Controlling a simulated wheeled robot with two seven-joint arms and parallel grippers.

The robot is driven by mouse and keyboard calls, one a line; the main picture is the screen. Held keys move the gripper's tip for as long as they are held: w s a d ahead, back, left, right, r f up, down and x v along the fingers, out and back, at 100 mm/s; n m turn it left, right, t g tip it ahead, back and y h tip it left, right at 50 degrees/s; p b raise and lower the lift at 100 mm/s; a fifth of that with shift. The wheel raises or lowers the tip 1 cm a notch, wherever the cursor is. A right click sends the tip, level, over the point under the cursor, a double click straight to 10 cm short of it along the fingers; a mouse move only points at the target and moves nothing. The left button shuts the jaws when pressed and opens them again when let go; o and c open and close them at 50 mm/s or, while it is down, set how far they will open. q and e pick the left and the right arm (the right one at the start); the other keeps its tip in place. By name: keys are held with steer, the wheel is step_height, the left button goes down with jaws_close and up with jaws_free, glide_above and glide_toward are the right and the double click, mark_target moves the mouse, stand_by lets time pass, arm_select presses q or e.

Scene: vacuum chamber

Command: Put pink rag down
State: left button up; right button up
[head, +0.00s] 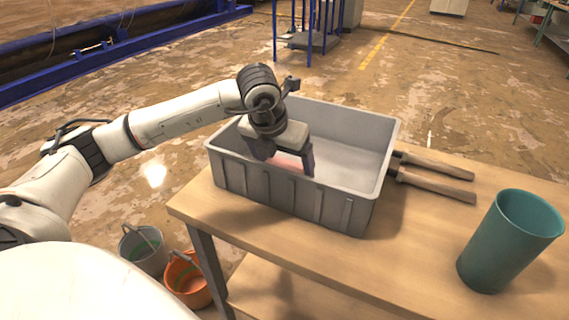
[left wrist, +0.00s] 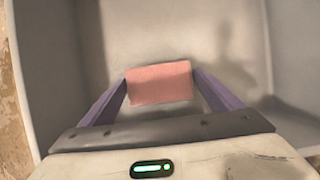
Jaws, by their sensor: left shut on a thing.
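The pink rag (left wrist: 159,83) is a small folded block between the two fingers of my left gripper (left wrist: 160,88) in the left wrist view. In the head view the left gripper (head: 285,163) reaches down into the grey bin (head: 290,192), and a strip of the rag (head: 289,163) shows between its fingers. The gripper is shut on the rag. The rag is inside the bin's walls; whether it touches the bin floor I cannot tell. My right gripper is in neither view.
The bin stands on a wooden table (head: 415,235). A grey bucket (head: 143,250) and an orange bucket (head: 187,280) stand on the floor at the left. The front middle of the table is clear.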

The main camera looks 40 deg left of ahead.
arm_select(q)
steer(key=o, duration=1)
steer(key=shift+r, duration=0.15)
steer(key=v, duration=1.2)
steer(key=shift+p, duration=0.3)
